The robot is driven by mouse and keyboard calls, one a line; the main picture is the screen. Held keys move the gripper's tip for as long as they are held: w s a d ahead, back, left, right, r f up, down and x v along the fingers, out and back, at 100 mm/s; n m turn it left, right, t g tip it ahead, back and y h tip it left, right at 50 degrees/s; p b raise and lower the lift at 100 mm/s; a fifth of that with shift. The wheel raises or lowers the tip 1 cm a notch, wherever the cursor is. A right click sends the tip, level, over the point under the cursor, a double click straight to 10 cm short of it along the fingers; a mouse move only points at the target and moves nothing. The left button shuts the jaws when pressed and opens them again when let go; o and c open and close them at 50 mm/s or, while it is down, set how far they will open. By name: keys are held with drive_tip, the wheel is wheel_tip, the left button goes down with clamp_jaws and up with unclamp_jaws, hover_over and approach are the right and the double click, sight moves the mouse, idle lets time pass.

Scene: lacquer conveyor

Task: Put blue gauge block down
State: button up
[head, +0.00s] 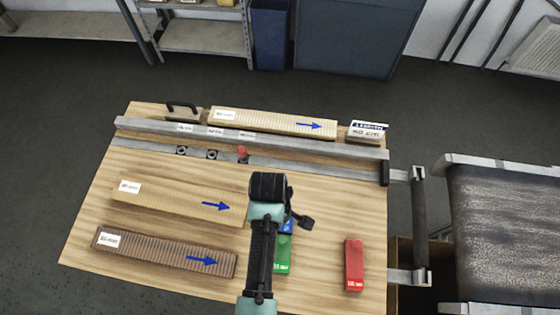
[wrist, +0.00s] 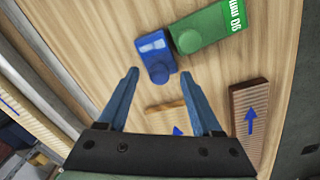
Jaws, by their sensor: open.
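The blue gauge block (wrist: 155,60) lies flat on the wooden table, its rounded knob end just ahead of and between my fingertips in the wrist view. My gripper (wrist: 160,74) is open, with a finger to either side of that end and none visibly touching it. In the head view my arm hides most of the blue block (head: 288,226). The green block (wrist: 212,27) lies right beside the blue one; I cannot tell whether they touch. The green block also shows in the head view (head: 283,256), partly behind my arm.
A red block (head: 354,265) lies at the table's right. A light ribbed board (head: 180,205) and a dark ribbed board (head: 165,252), both with blue arrows, lie on the left. A metal rail (head: 260,141) runs along the back. A conveyor (head: 510,235) stands to the right.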

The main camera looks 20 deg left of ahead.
drive_tip(key=shift+f, duration=0.45)
clamp_jaws()
idle(1.1)
